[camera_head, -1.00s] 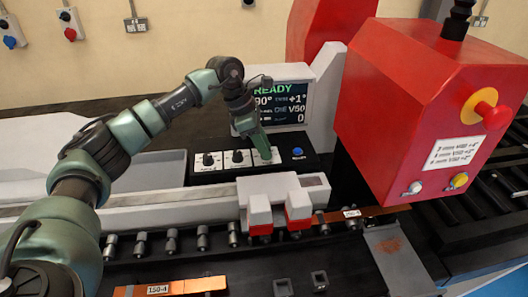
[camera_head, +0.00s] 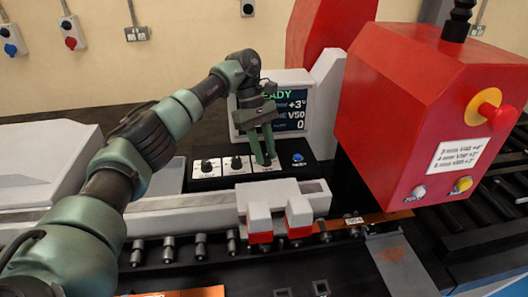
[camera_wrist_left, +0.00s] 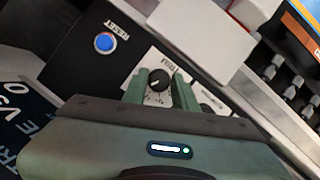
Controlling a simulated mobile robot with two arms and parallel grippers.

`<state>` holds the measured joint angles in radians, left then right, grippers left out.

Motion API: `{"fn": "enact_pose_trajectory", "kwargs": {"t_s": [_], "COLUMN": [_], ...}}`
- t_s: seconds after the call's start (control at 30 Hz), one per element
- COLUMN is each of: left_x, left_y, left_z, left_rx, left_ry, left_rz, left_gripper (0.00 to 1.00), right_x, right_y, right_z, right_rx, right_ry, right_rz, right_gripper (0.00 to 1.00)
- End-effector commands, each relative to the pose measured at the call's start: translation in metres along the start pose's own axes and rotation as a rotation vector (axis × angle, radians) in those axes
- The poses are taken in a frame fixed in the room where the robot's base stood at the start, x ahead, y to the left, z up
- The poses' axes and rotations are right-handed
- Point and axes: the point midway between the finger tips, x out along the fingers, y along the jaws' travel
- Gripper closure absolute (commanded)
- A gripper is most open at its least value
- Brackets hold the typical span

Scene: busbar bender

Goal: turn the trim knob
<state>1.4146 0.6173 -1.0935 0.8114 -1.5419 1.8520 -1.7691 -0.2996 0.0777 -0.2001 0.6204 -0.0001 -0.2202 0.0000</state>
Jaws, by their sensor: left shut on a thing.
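The trim knob (camera_wrist_left: 158,80) is a small black dial with a white pointer mark on a white label plate, seen in the left wrist view. My left gripper (camera_wrist_left: 160,88) has its two green fingers on either side of it, shut on the knob. In the head view my left gripper (camera_head: 264,160) points down at the rightmost knob plate of the black control panel (camera_head: 315,172), and its fingers mostly hide the knob. The display (camera_head: 293,108) behind it reads +3° in its visible part; my gripper covers its left side. My right gripper is not in view.
Two more black knobs (camera_head: 206,165) and (camera_head: 236,163) sit left of the gripper. A blue reset button (camera_head: 298,157) is close on the right, also seen in the wrist view (camera_wrist_left: 105,42). The red machine head (camera_head: 420,110) stands to the right.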

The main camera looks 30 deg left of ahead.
Motion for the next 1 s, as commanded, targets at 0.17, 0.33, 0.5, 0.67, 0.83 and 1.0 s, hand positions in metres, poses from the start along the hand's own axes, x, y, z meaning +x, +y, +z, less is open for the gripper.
{"fn": "enact_pose_trajectory", "kwargs": {"t_s": [0.17, 0.33, 0.5, 0.67, 0.83, 1.0], "left_x": [0.0010, 0.0011, 0.0016, 0.0021, 0.0024, 0.0026], "left_y": [0.0012, 0.0013, 0.0012, 0.0013, 0.0011, 0.0010], "left_z": [0.0008, 0.0007, 0.0001, 0.0001, -0.0001, -0.0002], "left_rx": [0.105, 0.174, 0.212, 0.225, 0.226, 0.225], "left_ry": [0.000, 0.000, 0.000, 0.000, 0.000, 0.000], "left_rz": [-0.046, -0.075, -0.090, -0.096, -0.097, -0.097], "left_gripper": [1.00, 1.00, 1.00, 1.00, 1.00, 1.00], "right_x": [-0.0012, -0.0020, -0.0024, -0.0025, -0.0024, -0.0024], "right_y": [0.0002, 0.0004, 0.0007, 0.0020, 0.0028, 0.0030], "right_z": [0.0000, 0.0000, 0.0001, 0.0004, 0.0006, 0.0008], "right_rx": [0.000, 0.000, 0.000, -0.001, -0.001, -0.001], "right_ry": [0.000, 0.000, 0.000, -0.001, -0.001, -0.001], "right_rz": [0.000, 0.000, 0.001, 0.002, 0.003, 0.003], "right_gripper": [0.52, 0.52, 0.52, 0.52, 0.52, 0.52]}}
